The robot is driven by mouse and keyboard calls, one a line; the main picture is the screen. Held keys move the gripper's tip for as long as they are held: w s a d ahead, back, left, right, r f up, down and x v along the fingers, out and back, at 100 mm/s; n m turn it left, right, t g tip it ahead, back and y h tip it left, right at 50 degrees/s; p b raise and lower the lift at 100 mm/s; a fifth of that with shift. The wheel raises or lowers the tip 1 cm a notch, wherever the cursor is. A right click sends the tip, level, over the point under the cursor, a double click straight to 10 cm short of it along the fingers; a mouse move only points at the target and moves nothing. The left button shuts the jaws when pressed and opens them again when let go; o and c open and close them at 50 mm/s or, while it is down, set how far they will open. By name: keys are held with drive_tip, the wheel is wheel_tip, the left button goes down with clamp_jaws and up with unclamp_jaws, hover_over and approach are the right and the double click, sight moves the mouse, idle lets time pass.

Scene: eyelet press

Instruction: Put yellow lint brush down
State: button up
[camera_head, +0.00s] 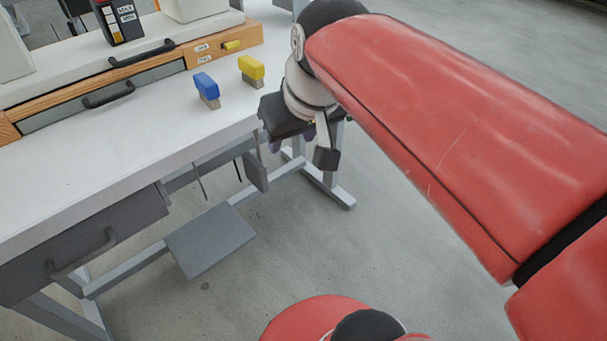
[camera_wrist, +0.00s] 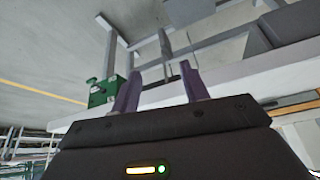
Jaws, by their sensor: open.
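The yellow lint brush (camera_head: 251,67) stands upright on the white tabletop, yellow part on top, near the right edge in the head view. A similar blue brush (camera_head: 206,86) stands to its left and slightly nearer. My gripper (camera_head: 293,140) is to the right of the yellow brush, just past the table's edge and apart from it. In the wrist view my gripper (camera_wrist: 160,90) shows two purple fingers spread apart with nothing between them. The yellow brush cannot be made out in the wrist view.
The white tabletop (camera_head: 100,170) is clear in front of the brushes. Behind them runs a wooden-framed unit (camera_head: 200,52) with dark handles and a small yellow piece. A grey drawer (camera_head: 85,245) and a pedal plate (camera_head: 210,240) are below. A green fixture (camera_wrist: 103,92) shows in the wrist view.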

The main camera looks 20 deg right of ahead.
drive_tip(key=s+f, duration=0.6)
drive_tip(key=f, duration=0.2)
drive_tip(key=shift+s+f+m+h, duration=0.15)
drive_tip(key=shift+s+m+h, duration=0.15)
drive_tip(key=shift+s+m, duration=0.1)
drive_tip(key=shift+a, duration=0.1)
